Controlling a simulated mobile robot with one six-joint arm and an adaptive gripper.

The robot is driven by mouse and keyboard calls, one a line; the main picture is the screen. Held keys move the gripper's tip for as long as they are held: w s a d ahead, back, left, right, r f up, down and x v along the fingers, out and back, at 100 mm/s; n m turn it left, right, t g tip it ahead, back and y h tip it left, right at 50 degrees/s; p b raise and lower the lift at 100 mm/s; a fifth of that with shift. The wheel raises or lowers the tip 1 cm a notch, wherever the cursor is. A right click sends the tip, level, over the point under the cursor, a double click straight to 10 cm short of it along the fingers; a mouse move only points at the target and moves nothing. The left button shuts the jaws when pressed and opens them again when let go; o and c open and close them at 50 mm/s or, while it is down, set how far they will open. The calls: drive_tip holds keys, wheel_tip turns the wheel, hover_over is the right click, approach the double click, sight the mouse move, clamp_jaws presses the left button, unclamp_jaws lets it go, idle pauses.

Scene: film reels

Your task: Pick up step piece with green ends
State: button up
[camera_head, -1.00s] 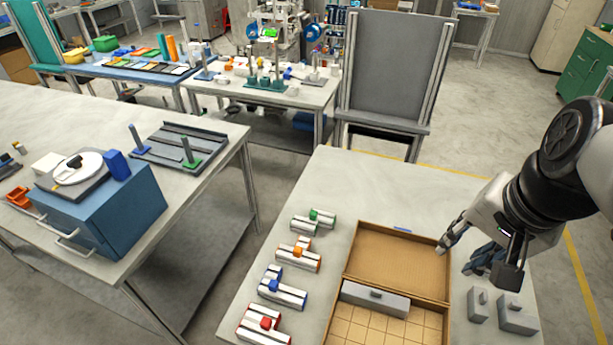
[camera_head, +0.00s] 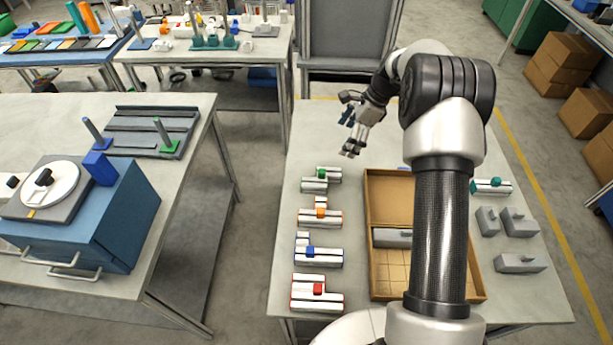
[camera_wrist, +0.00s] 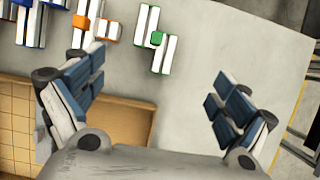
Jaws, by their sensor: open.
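The step piece with green ends (camera_head: 321,178) lies on the white table at the back of the left column of step pieces. It is made of offset white bars with a green block on it. In the wrist view the same green piece (camera_wrist: 156,40) lies ahead of and between the fingers, apart from them. My gripper (camera_head: 351,144) is above the table, behind and a little right of that piece. In the wrist view my gripper (camera_wrist: 160,100) is open and empty, its blue-padded fingers wide apart.
In front of the green piece lie orange (camera_head: 320,216), blue (camera_head: 318,255) and red (camera_head: 318,291) step pieces. A cardboard box (camera_head: 384,190) stands to the right, partly hidden by my arm. A teal-ended piece (camera_head: 492,187) and grey blocks (camera_head: 520,263) lie at the right.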

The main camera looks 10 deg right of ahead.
sight(323, 171)
drive_tip(key=b+x, duration=0.3)
drive_tip(key=x, duration=0.9)
drive_tip(key=shift+s+f, duration=0.1)
drive_tip(key=x, duration=0.1)
drive_tip(key=b+x, duration=0.1)
drive_tip(key=x, duration=0.1)
drive_tip(key=b+x, duration=0.1)
drive_tip(key=x, duration=0.1)
drive_tip(key=shift+s+f, duration=0.1)
drive_tip(key=shift+s, duration=0.2)
drive_tip(key=c, duration=1.3)
